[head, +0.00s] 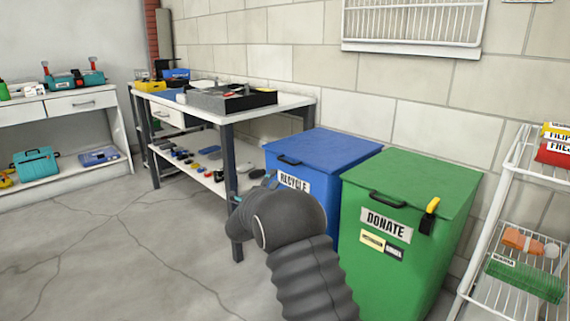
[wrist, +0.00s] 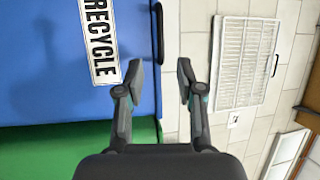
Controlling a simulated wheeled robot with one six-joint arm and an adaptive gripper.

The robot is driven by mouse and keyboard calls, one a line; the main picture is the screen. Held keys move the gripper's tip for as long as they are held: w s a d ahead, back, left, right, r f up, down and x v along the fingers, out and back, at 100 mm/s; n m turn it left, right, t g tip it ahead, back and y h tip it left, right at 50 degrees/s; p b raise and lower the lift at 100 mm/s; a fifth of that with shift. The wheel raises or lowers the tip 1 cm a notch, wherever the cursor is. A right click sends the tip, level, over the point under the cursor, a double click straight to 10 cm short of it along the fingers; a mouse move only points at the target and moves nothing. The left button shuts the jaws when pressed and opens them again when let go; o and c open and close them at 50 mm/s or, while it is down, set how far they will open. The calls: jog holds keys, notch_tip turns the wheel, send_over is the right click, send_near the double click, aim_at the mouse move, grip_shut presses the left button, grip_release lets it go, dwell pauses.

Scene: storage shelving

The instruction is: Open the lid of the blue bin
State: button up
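The blue bin (head: 320,190) stands against the wall with a white RECYCLE label on its front. Its lid (head: 330,148) lies flat and closed, with a black handle (head: 289,160) at the front edge. In the wrist view the bin (wrist: 60,50) appears turned sideways, and the handle (wrist: 158,45) shows ahead, in line with the gap between my fingers. My gripper (wrist: 160,80) is open and empty, apart from the handle as far as I can see. In the head view my dark arm hides most of the gripper and part of the bin's front.
A green DONATE bin (head: 400,225) stands close against the blue bin's right side. A workbench (head: 300,100) with a dark tray is to the left. A white wire rack (head: 510,160) stands at the right. The floor (head: 120,260) at the left front is clear.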

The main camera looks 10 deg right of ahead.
aim_at(285, 162)
jog(key=x, duration=1.1)
jog(key=shift+w+d, duration=0.1)
jog(key=shift+w, duration=0.1)
grip_shut()
